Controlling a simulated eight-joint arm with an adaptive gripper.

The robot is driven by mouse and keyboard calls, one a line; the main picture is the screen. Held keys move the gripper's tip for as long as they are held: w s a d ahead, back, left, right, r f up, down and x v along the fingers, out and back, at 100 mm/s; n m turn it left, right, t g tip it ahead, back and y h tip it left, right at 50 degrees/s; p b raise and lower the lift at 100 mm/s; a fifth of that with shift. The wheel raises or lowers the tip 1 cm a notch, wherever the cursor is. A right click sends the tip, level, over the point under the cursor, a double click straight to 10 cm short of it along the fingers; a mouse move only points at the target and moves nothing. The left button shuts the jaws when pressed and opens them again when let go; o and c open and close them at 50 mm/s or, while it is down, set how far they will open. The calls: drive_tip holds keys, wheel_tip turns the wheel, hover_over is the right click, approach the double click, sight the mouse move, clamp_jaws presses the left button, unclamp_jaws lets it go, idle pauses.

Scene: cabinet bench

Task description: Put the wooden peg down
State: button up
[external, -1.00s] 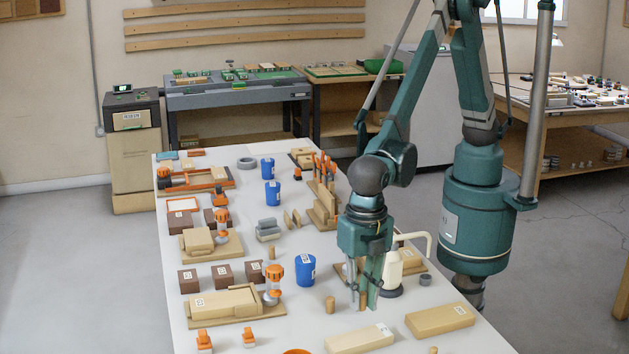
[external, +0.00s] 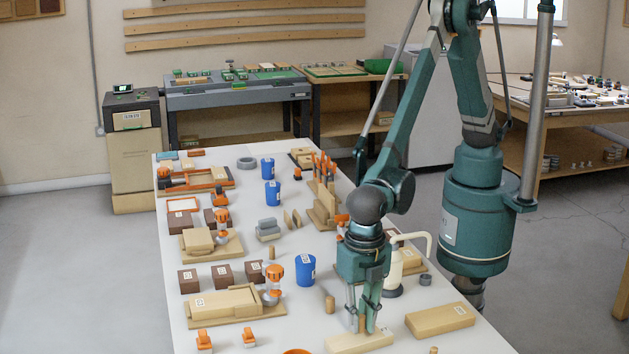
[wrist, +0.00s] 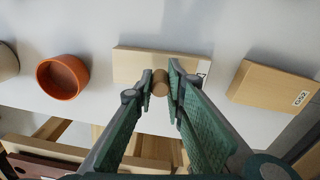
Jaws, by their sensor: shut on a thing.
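My gripper (external: 362,327) points down over the near part of the white bench and is shut on a wooden peg (wrist: 160,84). In the wrist view the peg's round end shows between the two green fingers, in front of a pale wooden block (wrist: 132,66). In the external view that block (external: 350,344) lies flat just below the fingertips, and the peg is mostly hidden by the fingers. I cannot tell whether the peg touches the block. Another small wooden peg (external: 329,305) stands upright on the bench to the left of my gripper.
A second wooden block (external: 440,320) lies to the right. An orange cup (wrist: 63,77) stands on the left in the wrist view. A blue cup (external: 305,269) and a white pump bottle (external: 413,262) stand behind. Bare bench surface (external: 300,325) lies left of my gripper.

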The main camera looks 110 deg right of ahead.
sight(361, 316)
drive_tip(key=shift+f, duration=0.7)
drive_tip(key=shift+f, duration=0.15)
drive_tip(key=o, duration=0.7)
drive_tip(key=shift+c, duration=0.2)
drive_tip(key=shift+r, duration=0.2)
wheel_tip(361, 316, up, 12)
drive_tip(key=shift+f+p, duration=0.1)
drive_tip(key=shift+p, duration=0.45)
